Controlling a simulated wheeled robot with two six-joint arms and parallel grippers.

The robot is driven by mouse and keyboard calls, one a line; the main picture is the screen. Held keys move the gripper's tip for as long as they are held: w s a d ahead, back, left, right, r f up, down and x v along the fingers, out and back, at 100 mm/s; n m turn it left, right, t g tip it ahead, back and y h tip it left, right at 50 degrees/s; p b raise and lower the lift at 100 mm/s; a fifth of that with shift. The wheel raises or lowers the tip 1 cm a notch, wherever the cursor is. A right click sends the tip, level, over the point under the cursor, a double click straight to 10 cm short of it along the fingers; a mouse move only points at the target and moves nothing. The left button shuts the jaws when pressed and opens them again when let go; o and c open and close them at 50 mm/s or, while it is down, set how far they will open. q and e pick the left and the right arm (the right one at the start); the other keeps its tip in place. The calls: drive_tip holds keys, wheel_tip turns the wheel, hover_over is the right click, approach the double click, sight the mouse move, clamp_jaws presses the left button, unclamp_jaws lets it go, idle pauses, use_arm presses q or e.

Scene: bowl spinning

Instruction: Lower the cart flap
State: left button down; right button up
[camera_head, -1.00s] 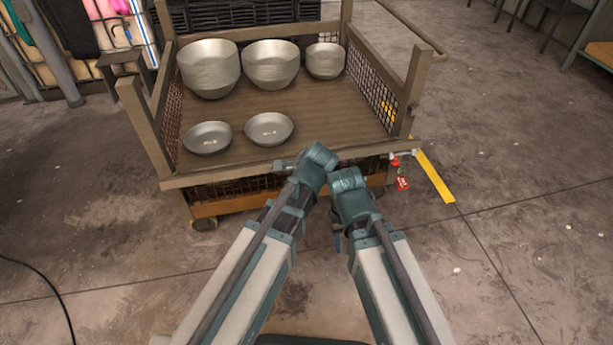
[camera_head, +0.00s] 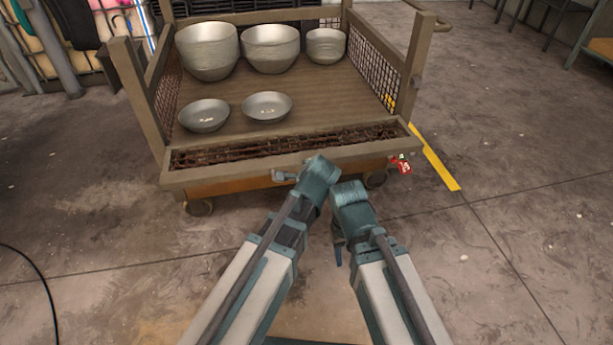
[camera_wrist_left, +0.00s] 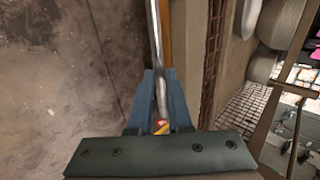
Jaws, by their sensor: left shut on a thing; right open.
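The cart flap (camera_head: 250,153) is the framed mesh panel along the cart's (camera_head: 147,115) front. It is tilted outward, so its rusty mesh shows from above. My left gripper (camera_head: 285,176) is at the middle of the flap's outer edge. In the left wrist view, my left gripper (camera_wrist_left: 160,110) is shut on a grey metal bar (camera_wrist_left: 155,45) running along the flap's edge; the mesh (camera_wrist_left: 212,60) shows beside it. The exact contact is partly hidden. My right gripper (camera_head: 339,253) hangs open and empty in front of the cart, apart from the flap.
Three deep bowls (camera_head: 269,50) stand at the back of the cart deck and two shallow bowls (camera_head: 204,116) nearer the flap. Red tags (camera_head: 401,164) hang at the flap's right end. A yellow floor strip (camera_head: 437,160) lies to the right. The floor in front is clear.

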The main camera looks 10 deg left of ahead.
use_arm(q)
drive_tip(key=shift+s+d+f, duration=0.1)
drive_tip(key=shift+s+f, duration=0.15)
drive_tip(key=shift+s, duration=0.2)
use_arm(e)
drive_tip(key=shift+f, duration=0.15)
use_arm(q)
drive_tip(key=c, duration=0.8)
unclamp_jaws()
drive_tip(key=shift+c, duration=0.2)
drive_tip(key=shift+w, duration=0.1)
